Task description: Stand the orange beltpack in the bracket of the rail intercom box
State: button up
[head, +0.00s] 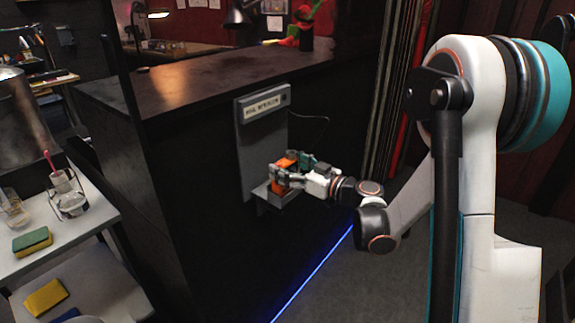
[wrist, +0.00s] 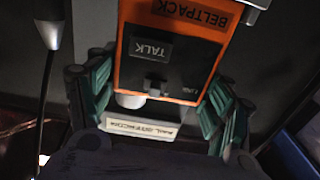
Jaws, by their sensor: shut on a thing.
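The orange beltpack (head: 287,160) is between the fingers of my gripper (head: 286,174), in front of the grey rail intercom box (head: 247,150). In the wrist view the beltpack (wrist: 175,48) shows its black face, with the BELTPACK and TALK labels upside down. Teal finger pads of my gripper (wrist: 160,88) lie on both sides of it. The bracket (head: 267,197) is a grey holder low on the box. The beltpack's lower part is at the bracket's opening; I cannot tell whether it rests on the bottom. The box's name label (wrist: 142,127) shows beyond the beltpack.
The box is on the dark side of a counter (head: 210,75). A thin cable (head: 318,119) hangs at its right. A white table (head: 60,235) at the left holds a sponge (head: 33,241) and a wire caddy (head: 71,201). The floor at right is clear.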

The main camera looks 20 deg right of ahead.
jog(key=shift+f, duration=0.95)
jog(key=o, duration=1.3)
jog(key=shift+o, duration=0.2)
jog(key=shift+s, duration=0.1)
